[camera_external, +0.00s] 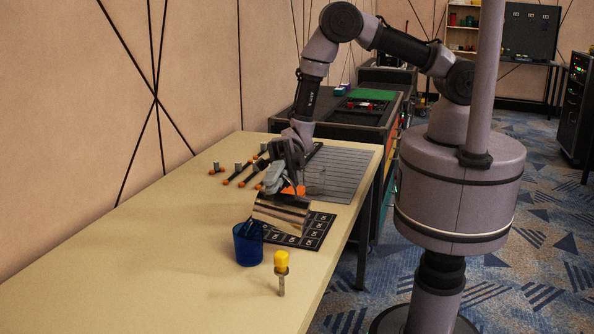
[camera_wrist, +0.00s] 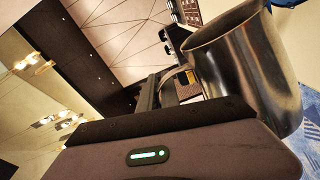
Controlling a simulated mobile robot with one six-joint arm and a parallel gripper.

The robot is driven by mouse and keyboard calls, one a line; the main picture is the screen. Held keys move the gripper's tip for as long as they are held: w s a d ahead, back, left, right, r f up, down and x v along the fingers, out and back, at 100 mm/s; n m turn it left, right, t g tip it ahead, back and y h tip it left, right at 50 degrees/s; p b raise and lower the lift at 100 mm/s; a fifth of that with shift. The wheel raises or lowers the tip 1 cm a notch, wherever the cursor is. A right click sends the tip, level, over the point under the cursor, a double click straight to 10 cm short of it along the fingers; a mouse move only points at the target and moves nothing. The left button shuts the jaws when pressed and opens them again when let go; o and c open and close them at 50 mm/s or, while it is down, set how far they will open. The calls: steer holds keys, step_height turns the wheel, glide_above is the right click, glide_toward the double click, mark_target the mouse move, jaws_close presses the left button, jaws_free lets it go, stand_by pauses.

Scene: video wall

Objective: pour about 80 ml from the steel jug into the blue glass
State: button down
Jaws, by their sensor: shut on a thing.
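The steel jug (camera_external: 281,214) is tilted on its side above the table, its left end just over the rim of the blue glass (camera_external: 248,244). My gripper (camera_external: 284,183) is shut on the jug's handle side and holds it from above and behind. In the wrist view the jug (camera_wrist: 245,70) fills the right side, with my gripper's fingers (camera_wrist: 170,88) at its handle. The blue glass stands upright on the table. I cannot see any liquid stream or the level in the glass.
A black patterned mat (camera_external: 318,232) lies under and right of the jug. A yellow-topped post (camera_external: 281,270) stands in front of the glass. Several orange-tipped rods (camera_external: 235,172) and a grey slatted panel (camera_external: 335,172) lie further back. The front left of the table (camera_external: 130,275) is clear.

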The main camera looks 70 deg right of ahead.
mark_target(301, 212)
steer(key=shift+w+r, duration=0.15)
steer(key=shift+w, duration=0.1)
steer(key=s+n+b, duration=0.1)
steer(key=s+f+b, duration=0.1)
steer(key=s, duration=0.1)
steer(key=s+f+n+b, duration=0.1)
steer(key=b, duration=0.1)
steer(key=shift+s+d+f+n, duration=0.15)
steer(key=shift+s+d+n, duration=0.1)
steer(key=shift+d+n, duration=0.05)
steer(key=shift+s+n, duration=0.45)
steer(key=shift+n, duration=0.25)
steer(key=shift+s+d+f+n+b, duration=0.1)
steer(key=shift+s+f+n+b, duration=0.2)
steer(key=shift+s+n+b, duration=0.4)
steer(key=shift+w, duration=0.2)
steer(key=shift+r, duration=0.1)
